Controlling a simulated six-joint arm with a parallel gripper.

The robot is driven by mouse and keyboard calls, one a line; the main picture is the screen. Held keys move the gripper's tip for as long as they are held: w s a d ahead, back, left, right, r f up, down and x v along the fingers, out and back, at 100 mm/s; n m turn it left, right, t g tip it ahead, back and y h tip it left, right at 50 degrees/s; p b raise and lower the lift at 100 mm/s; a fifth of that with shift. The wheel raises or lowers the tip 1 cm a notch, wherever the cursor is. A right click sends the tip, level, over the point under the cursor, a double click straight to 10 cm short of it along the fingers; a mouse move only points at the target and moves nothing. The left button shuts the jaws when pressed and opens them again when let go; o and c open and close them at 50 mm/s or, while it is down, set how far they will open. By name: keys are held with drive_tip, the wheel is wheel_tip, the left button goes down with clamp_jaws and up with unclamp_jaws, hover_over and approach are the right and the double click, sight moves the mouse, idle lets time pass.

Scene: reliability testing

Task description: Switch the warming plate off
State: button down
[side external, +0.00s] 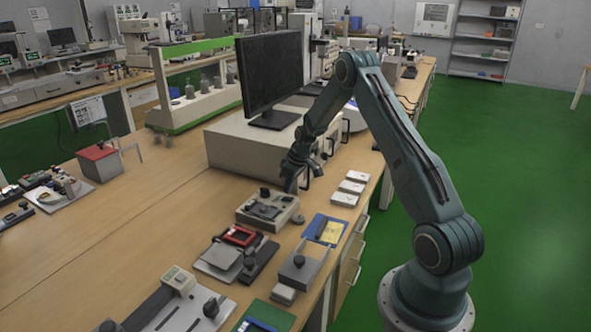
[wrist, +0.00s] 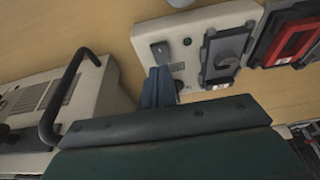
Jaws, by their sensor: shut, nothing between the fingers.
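The beige device that looks like the warming plate (side external: 283,219) sits on the wooden bench below my gripper (side external: 291,183). I cannot tell whether the light is lit. A dark grey piece (wrist: 228,52) sits on its top. My gripper (wrist: 160,76) is shut and empty, its fingertips over the panel near the switch. I cannot tell whether they touch the panel.
A large beige box with black handles (side external: 225,150) stands behind my gripper, bearing a monitor (side external: 268,75). One handle (wrist: 62,95) rises close to my gripper. A red-framed device (side external: 238,236) and small white boxes (side external: 345,199) lie nearby.

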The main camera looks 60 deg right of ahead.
sight(287, 197)
drive_tip(key=r, duration=0.3)
drive_tip(key=shift+w+r, duration=0.25)
drive_tip(key=shift+w, duration=0.1)
drive_tip(key=s+r, duration=0.5)
drive_tip(key=r, duration=0.3)
drive_tip(key=shift+s, duration=0.25)
